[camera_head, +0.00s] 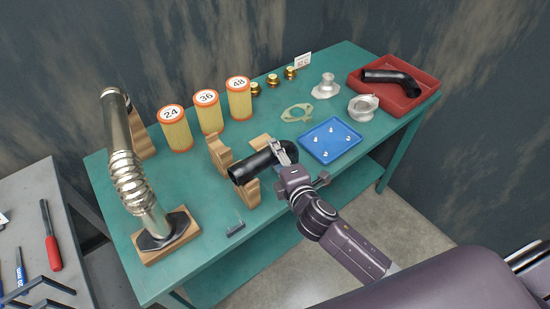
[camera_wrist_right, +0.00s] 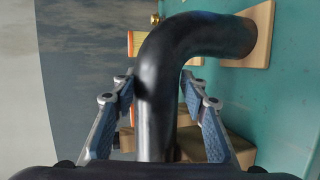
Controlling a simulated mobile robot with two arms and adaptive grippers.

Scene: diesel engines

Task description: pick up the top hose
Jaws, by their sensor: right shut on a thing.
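A black bent hose (camera_head: 258,165) lies across a wooden cradle (camera_head: 249,191) in the middle of the green table. My right gripper (camera_head: 283,153) is shut on this hose near its right end. In the right wrist view the hose (camera_wrist_right: 163,70) runs between the two fingers of the gripper (camera_wrist_right: 158,92) and bends off to the right, where its far end meets a wooden piece (camera_wrist_right: 262,38). I cannot tell whether the hose is clear of the cradle. A second black hose (camera_head: 391,77) lies in a red tray (camera_head: 430,83) at the far right. My left gripper is not in view.
A blue tray (camera_head: 343,153) with small parts sits just right of the cradle. Yellow filters (camera_head: 175,134) stand behind it, and a metal flex pipe (camera_head: 128,170) stands at the left. A small dark piece (camera_head: 236,229) lies in front. The table (camera_head: 195,258) is bare near its front edge.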

